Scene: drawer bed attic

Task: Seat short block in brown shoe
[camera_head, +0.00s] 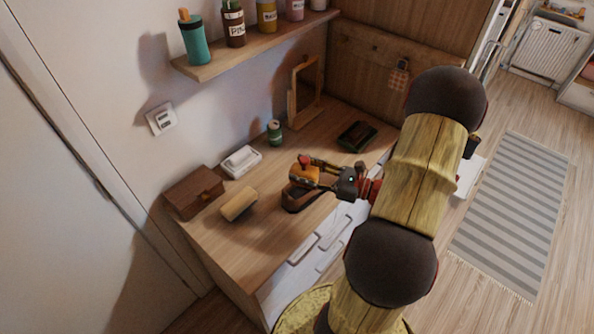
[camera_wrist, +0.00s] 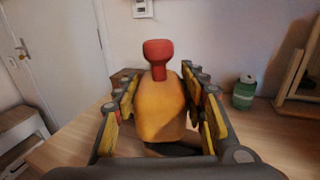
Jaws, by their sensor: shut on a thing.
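The short block is orange-yellow with a red knob on top. In the head view the short block (camera_head: 305,175) is between the fingers of my gripper (camera_head: 312,171), over the brown shoe (camera_head: 296,200). In the wrist view the block (camera_wrist: 162,108) stands upright between both finger pads of my gripper (camera_wrist: 163,110), knob up. The brown shoe is a dark-brown open holder on the desk. Its opening is largely hidden by the block and fingers, so I cannot tell whether the block's base is inside it or just above.
On the desk (camera_head: 240,250) are a tan block (camera_head: 238,204), a brown box (camera_head: 193,192), a white dish (camera_head: 241,161), a green can (camera_head: 274,133), a dark tray-like holder (camera_head: 357,135) and a wooden frame (camera_head: 304,92). A shelf (camera_head: 262,45) with bottles hangs above.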

